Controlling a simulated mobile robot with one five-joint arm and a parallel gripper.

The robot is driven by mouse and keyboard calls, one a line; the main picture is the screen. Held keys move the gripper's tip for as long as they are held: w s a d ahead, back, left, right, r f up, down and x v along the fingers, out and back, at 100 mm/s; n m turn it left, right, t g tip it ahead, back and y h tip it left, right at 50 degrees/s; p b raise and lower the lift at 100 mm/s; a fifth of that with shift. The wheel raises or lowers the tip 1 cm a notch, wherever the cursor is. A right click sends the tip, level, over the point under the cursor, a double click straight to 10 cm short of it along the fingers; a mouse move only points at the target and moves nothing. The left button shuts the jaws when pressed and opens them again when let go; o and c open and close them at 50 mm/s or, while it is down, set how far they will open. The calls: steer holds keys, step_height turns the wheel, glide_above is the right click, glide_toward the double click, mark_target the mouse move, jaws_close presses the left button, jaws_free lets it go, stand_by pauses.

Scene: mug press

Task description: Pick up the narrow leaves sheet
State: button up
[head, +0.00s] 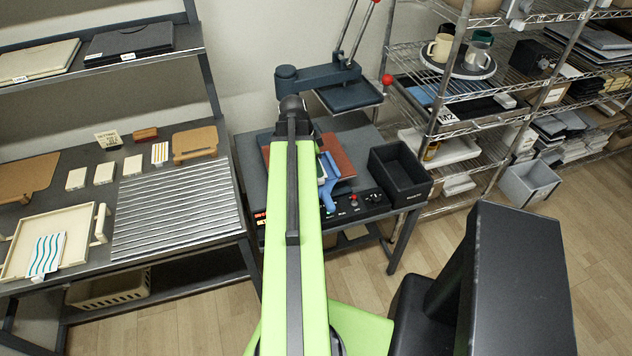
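No sheet that I can clearly make out as narrow leaves is in view. A white sheet with blue wavy lines (46,254) lies over the front of a cream tray (18,250). My green arm reaches to the press table and hides part of it.
The press (330,85) has its upper plate raised and swung back. A black open bin (400,172) stands at the press table's right. A ribbed grey mat (177,212) lies on the left bench.

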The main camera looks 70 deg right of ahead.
mark_target(321, 179)
steer(key=b+x, duration=0.5)
steer(key=x, duration=0.1)
steer(key=shift+w+f, duration=0.1)
steer(key=shift+f, duration=0.2)
steer(key=shift+r, duration=0.15)
jaws_close()
